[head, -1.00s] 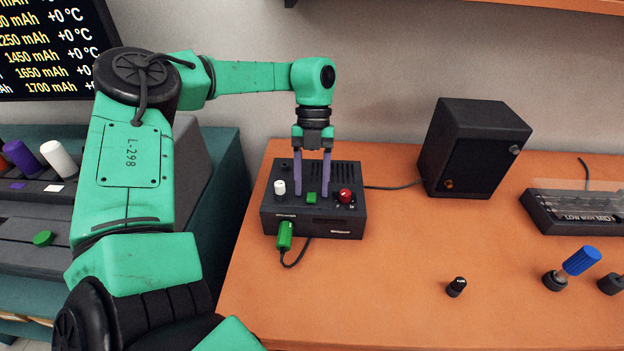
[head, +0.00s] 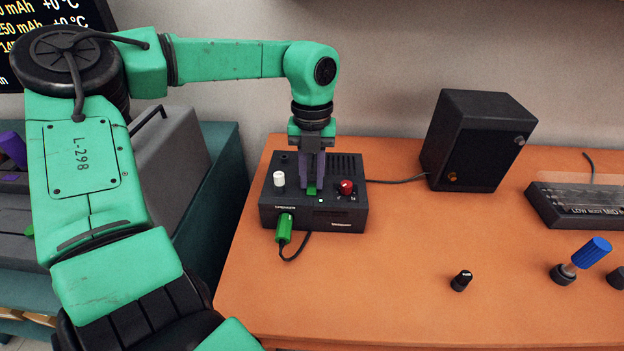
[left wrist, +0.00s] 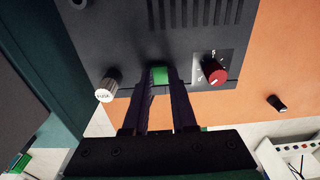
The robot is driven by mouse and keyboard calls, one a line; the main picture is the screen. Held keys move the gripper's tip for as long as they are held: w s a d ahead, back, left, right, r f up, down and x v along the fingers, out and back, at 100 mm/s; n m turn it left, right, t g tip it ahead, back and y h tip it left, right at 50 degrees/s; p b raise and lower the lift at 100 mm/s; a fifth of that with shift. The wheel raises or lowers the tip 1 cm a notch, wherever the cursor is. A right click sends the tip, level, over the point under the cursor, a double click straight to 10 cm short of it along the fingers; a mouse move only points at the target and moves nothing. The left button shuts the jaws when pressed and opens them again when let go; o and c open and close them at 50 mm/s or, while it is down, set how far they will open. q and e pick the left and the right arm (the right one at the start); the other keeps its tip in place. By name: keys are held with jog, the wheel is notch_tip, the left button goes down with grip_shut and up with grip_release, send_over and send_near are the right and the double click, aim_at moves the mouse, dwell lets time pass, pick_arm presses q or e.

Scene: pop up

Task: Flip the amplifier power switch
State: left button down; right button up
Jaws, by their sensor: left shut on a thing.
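The amplifier (head: 343,216) is a dark box on the left part of the orange table. On its top are a white knob (head: 279,179), a green power switch (head: 311,190) and a red knob (head: 346,188). My left gripper (head: 311,188) points down from above and is shut on the green switch. In the left wrist view the switch (left wrist: 159,76) shows between the two dark fingertips, with the white fuse knob (left wrist: 106,90) and the red knob (left wrist: 214,72) to either side. My right gripper is not in view.
A green plug (head: 284,228) with a black cable is in the amplifier's front. A black speaker (head: 478,140) stands to the right. A small black knob (head: 461,280) and a blue-handled tool (head: 584,258) are at the front right. The middle of the orange table (head: 400,240) is clear.

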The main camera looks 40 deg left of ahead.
aim_at(312, 184)
pick_arm(q)
jog(key=c, duration=0.7)
grip_release()
jog(key=r, duration=0.4)
jog(key=r+p, duration=0.1)
jog(key=r, duration=0.4)
jog(key=w+r, duration=0.1)
jog(key=r, duration=0.4)
jog(key=shift+a+r+p, duration=0.25)
jog(key=shift+a+p, duration=0.05)
jog(key=shift+p, duration=0.1)
jog(key=shift+s, duration=0.1)
